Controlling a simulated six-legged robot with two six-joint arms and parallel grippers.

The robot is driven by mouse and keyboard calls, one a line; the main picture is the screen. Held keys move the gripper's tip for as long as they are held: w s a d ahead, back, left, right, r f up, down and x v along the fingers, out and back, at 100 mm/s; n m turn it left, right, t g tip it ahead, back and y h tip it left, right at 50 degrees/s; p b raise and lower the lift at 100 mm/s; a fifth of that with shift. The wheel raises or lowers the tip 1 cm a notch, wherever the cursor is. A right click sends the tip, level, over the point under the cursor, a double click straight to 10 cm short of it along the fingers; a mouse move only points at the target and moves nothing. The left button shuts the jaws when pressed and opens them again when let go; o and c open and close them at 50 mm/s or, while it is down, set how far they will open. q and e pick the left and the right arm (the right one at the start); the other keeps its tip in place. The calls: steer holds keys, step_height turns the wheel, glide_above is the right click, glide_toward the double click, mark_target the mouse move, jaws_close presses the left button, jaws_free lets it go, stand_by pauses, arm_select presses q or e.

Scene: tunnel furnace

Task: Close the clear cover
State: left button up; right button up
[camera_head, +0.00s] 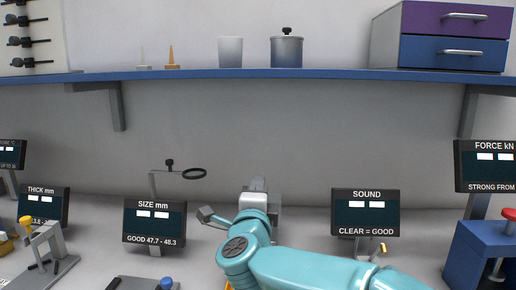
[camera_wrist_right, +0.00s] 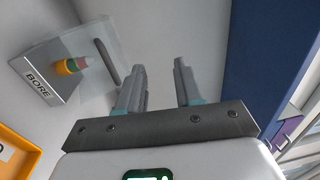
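In the right wrist view a clear cover (camera_wrist_right: 93,42) shows as a pale see-through panel with a dark bar handle (camera_wrist_right: 107,62). It stands at a grey unit labelled BORE (camera_wrist_right: 42,82), beside an orange, green and pink piece (camera_wrist_right: 72,65). How far open the cover is, I cannot tell. My right gripper (camera_wrist_right: 160,65) is open and empty, its fingers apart, to the right of the handle and not touching it. In the head view my teal right arm hides most of that unit, and its gripper (camera_head: 257,186) points away from me. My left gripper is out of view.
A blue shelf (camera_head: 200,75) runs along the wall above my arm. Displays for SIZE (camera_head: 154,222) and SOUND (camera_head: 365,213) stand either side of the arm. A blue block with a red knob (camera_head: 478,255) is at the right. An orange frame (camera_wrist_right: 15,155) lies lower left in the wrist view.

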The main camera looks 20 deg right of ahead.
step_height(320, 180, up, 9)
steer(key=p, duration=0.2)
steer(key=shift+w+p, duration=0.2)
steer(key=shift+p, duration=0.15)
steer(key=shift+d, duration=0.1)
steer(key=shift+w+f, duration=0.1)
